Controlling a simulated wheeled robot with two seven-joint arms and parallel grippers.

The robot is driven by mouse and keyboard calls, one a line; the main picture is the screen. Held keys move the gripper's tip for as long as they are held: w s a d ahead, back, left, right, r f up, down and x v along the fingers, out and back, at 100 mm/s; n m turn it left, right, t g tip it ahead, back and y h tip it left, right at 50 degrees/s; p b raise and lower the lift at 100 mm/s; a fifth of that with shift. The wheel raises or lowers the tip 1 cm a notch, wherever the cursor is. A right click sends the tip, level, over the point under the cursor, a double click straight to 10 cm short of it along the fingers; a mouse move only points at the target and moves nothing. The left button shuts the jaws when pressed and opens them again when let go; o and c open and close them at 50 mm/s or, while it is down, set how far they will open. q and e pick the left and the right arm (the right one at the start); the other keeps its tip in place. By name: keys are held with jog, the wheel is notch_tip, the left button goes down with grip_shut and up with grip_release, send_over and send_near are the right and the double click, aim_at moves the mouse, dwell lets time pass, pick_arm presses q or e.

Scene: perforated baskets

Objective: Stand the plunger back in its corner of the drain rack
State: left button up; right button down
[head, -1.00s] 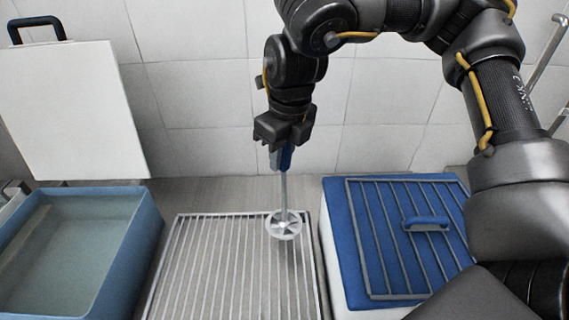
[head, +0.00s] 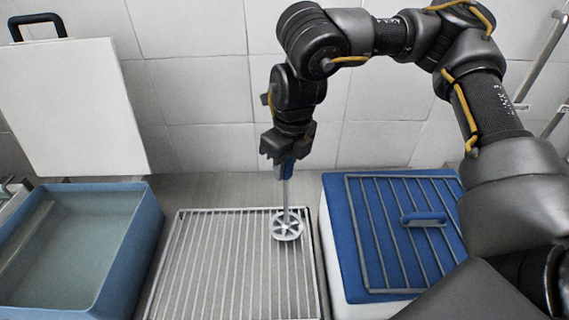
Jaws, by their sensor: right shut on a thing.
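The plunger (head: 286,201) has a blue handle, a thin metal shaft and a pale spoked disc at its lower end. My right gripper (head: 285,160) is shut on the blue handle and holds the plunger upright, disc down. The disc shows over the back right part of the drain rack (head: 200,262), a pale rack of parallel bars. I cannot tell whether the disc touches the bars. My left gripper is not in view.
A blue basin (head: 137,245) of liquid stands left of the rack. A white box with a blue top (head: 345,235), a wire grid and a blue-handled tool (head: 424,218) stands close on the right. A white board (head: 75,110) leans at the back left. The tiled wall is behind.

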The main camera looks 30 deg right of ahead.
jog(key=c, duration=1.3)
grip_release()
jog(key=shift+f, duration=0.2)
jog(key=shift+o, duration=0.2)
jog(key=shift+r, duration=0.1)
notch_tip(320, 180, up, 12)
jog(key=s, duration=0.1)
jog(key=shift+s+d, duration=0.35)
